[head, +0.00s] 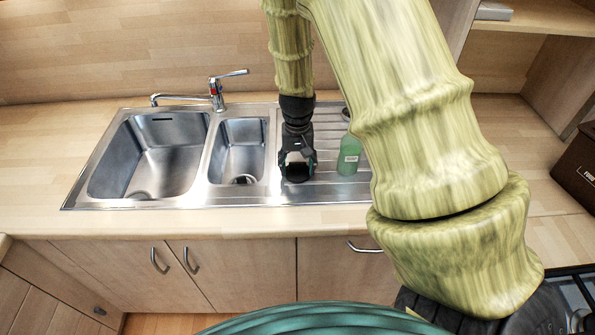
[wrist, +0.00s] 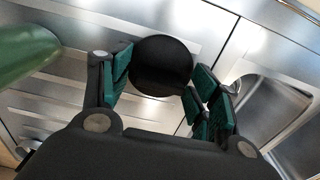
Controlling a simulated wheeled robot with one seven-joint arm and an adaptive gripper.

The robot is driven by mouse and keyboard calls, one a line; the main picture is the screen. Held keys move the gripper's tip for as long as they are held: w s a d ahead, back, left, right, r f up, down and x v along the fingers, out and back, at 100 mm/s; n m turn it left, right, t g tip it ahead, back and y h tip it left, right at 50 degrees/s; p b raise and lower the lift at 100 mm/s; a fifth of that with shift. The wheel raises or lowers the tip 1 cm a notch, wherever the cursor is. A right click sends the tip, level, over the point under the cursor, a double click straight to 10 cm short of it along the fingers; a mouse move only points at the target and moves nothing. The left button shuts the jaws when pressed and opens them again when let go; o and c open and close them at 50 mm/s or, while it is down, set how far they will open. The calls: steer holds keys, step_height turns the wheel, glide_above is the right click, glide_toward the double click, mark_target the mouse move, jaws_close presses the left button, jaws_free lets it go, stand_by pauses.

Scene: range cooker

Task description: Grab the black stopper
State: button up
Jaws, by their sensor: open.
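The black stopper (wrist: 160,62) is a round dark disc on the steel drainboard. In the wrist view it lies between the two green-padded fingers of my gripper (wrist: 159,78), towards their tips. The fingers are open, with a small gap visible on each side, and I cannot tell whether either touches it. In the head view my gripper (head: 298,163) points down over the drainboard, just right of the small basin. The stopper shows there only as a dark patch between the fingers, largely hidden by them.
A green bottle (head: 349,157) stands close to the right of my gripper; it also shows in the wrist view (wrist: 24,52). The small basin (head: 239,150) and large basin (head: 150,155) lie to the left. A tap (head: 216,92) stands behind them. Cupboards are below the counter.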

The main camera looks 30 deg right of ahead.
jaws_close()
steer(key=shift+r, duration=0.1)
stand_by(0.4)
